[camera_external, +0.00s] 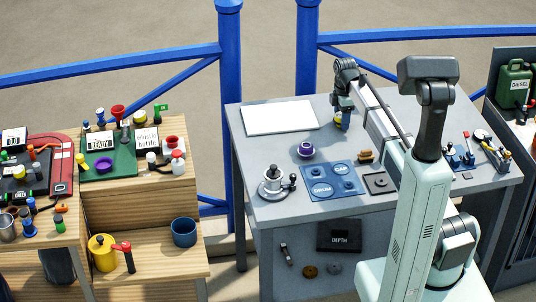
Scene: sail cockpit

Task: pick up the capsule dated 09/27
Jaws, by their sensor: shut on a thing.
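My gripper (342,114) is over the back middle of the grey table, just right of a white sheet, pointing down. It is shut on a small item with some yellow on it (340,123), mostly hidden by the fingers. I cannot tell whether the item is clear of the table. No date can be read on it, and no label 09/27 is legible anywhere, so I cannot tell whether it is the capsule.
On the grey table (248,140) are a white sheet (280,118), a purple round piece (306,149), a blue plate marked DRUM and CAP (331,181), and a silver-and-black device (272,185). Small tools stand at right. Wooden benches with many items are at left.

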